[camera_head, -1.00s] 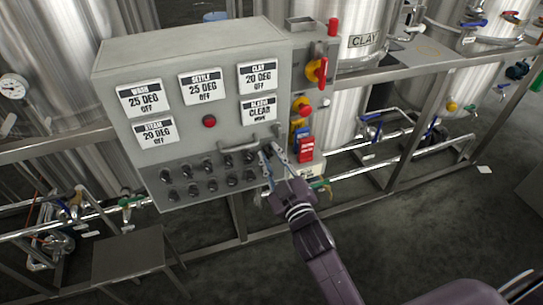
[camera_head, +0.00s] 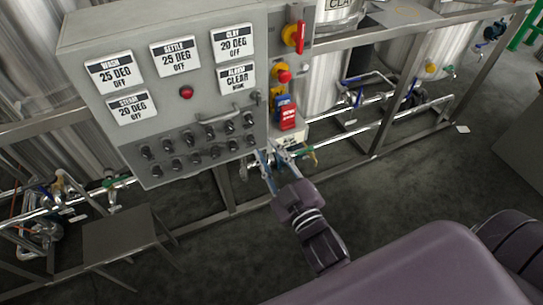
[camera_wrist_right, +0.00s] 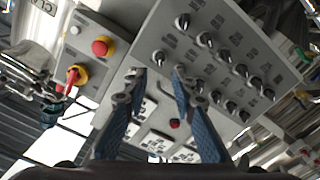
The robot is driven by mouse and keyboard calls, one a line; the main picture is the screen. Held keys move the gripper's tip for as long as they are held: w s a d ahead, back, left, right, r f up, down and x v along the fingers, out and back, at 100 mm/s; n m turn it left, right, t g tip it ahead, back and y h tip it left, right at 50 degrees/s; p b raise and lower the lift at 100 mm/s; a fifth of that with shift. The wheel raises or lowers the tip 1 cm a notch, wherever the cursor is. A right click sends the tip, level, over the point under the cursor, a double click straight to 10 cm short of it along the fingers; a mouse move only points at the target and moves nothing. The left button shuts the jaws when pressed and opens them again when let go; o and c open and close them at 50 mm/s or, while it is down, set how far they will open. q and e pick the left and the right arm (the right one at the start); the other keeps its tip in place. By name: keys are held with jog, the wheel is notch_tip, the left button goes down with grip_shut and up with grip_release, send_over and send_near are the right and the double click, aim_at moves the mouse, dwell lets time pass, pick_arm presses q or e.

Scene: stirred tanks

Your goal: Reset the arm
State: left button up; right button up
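My right gripper (camera_head: 270,156) is in front of the lower right corner of the grey control panel (camera_head: 183,102). In the right wrist view its two blue fingers (camera_wrist_right: 160,80) stand apart with nothing between them, and the panel's black knobs (camera_wrist_right: 218,62) show beyond them. In the head view the fingertips appear just below the knob rows (camera_head: 200,140), and I cannot see them touching the panel. My right arm (camera_head: 318,235) reaches up from the lower right. My left gripper is not in view.
The panel carries white label plates, a red button (camera_head: 186,92), a red-yellow rotary switch (camera_head: 294,36) and a red emergency button (camera_head: 283,76). Steel tanks and pipes stand behind a metal frame. A small grey step (camera_head: 122,236) stands lower left. Dark floor lies open on the right.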

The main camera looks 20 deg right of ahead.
jog(key=shift+s, duration=0.75)
jog(key=s+a+f+m+g, duration=0.1)
jog(key=s+f+g, duration=0.2)
jog(key=f, duration=1)
jog(key=s+f+g, duration=0.3)
jog(key=s+f, duration=0.1)
jog(key=f, duration=0.9)
jog(key=s+a+f+m+g, duration=0.1)
jog(key=s+f+g, duration=0.2)
jog(key=f, duration=1)
jog(key=s+d+f+g, duration=0.2)
jog(key=s+f, duration=0.4)
jog(key=s, duration=0.3)
jog(key=s+d+f+m+g, duration=0.1)
jog(key=s+d+f+g, duration=0.2)
jog(key=s+f, duration=0.3)
jog(key=s+d+f+m+g, duration=0.1)
jog(key=s+d+f+g, duration=0.2)
jog(key=s+f, duration=0.4)
jog(key=s, duration=0.6)
jog(key=shift+s+h, duration=0.2)
jog(key=shift+h, duration=0.1)
